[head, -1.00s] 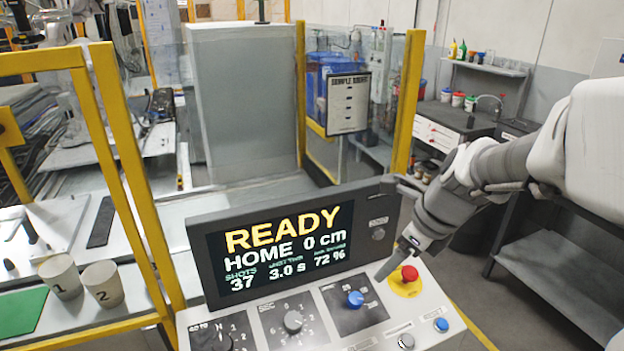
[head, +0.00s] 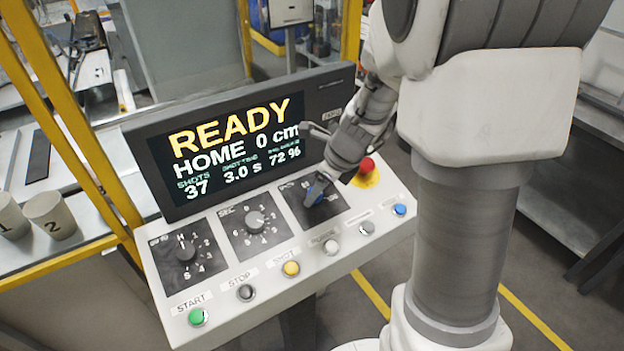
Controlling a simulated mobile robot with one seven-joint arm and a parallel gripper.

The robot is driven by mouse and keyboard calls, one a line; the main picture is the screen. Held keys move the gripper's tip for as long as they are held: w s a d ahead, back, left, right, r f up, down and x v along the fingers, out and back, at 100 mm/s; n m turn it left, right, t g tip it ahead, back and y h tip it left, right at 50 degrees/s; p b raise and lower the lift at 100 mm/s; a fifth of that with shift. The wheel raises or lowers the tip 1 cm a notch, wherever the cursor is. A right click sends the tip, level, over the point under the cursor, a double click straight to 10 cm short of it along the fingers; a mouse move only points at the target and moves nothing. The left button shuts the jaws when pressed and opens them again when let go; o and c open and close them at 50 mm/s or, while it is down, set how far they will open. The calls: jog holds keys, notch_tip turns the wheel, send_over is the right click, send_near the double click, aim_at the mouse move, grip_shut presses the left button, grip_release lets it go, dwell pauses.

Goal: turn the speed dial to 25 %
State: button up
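The console screen (head: 232,150) reads READY, HOME 0 cm, SHOTS 37, 3.0 s and 72 %.
Two grey dials, a left one (head: 186,250) and a middle SEC one (head: 255,220), are beside it. A red mushroom button (head: 366,165) stands close right of my gripper. Green START (head: 197,317), STOP (head: 246,292), yellow SHOT (head: 291,268) and other buttons line the front edge.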

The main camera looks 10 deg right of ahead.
jog(key=shift+w+a+f, duration=0.1)
jog(key=shift+w+f, duration=0.05)
jog(key=shift+f, duration=0.35)
grip_shut()
